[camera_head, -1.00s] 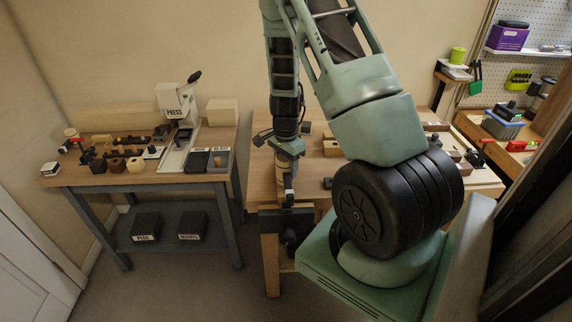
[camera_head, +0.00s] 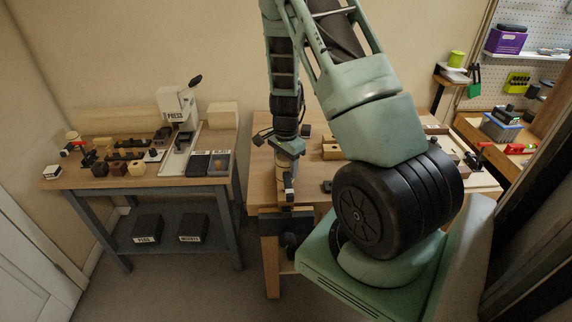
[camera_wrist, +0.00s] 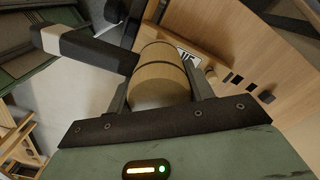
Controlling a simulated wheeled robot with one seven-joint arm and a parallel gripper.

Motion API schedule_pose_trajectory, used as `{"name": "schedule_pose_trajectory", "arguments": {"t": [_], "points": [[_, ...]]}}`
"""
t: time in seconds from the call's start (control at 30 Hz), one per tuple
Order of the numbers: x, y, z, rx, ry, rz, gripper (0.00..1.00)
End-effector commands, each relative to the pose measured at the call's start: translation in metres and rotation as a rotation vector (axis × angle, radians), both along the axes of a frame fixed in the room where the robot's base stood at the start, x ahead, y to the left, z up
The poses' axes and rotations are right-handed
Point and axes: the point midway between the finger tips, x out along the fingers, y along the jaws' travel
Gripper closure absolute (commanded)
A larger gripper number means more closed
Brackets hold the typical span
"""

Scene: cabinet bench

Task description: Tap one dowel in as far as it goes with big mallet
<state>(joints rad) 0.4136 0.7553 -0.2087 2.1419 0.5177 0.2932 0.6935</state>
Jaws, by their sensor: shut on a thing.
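My gripper (camera_wrist: 160,100) is shut on the big mallet, its fingers on either side of the pale wooden, dark-banded cylinder (camera_wrist: 160,73). In the head view the cylinder (camera_head: 281,172) shows below my wrist, over the front left part of the wooden workbench. A dark bar with a white section (camera_wrist: 80,44) sticks out to the left of it in the wrist view; I cannot tell for sure whether it is the handle. Beyond the cylinder is a wooden block with a label (camera_wrist: 188,56) and a small pale peg end (camera_wrist: 211,75), perhaps a dowel. Its depth is unclear. The mallet hides part of the block.
A dark vise (camera_head: 286,222) is on the workbench's front edge. Wooden blocks (camera_head: 332,149) lie behind, partly covered by my arm. At left a separate table holds a white press (camera_head: 178,108), small parts and dark trays (camera_head: 198,164). Bare floor lies between the tables.

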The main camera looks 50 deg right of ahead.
Motion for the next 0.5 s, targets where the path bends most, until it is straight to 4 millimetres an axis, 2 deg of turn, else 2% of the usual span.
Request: {"name": "schedule_pose_trajectory", "arguments": {"t": [0.03, 0.13, 0.5], "points": [[0.0, 0.0, -0.011, 0.0, 0.001, 0.0, 0.85], [0.0, 0.0, -0.025, 0.0, 0.0, 0.0, 0.85], [0.0, 0.0, -0.023, 0.0, 0.0, 0.0, 0.85]]}}
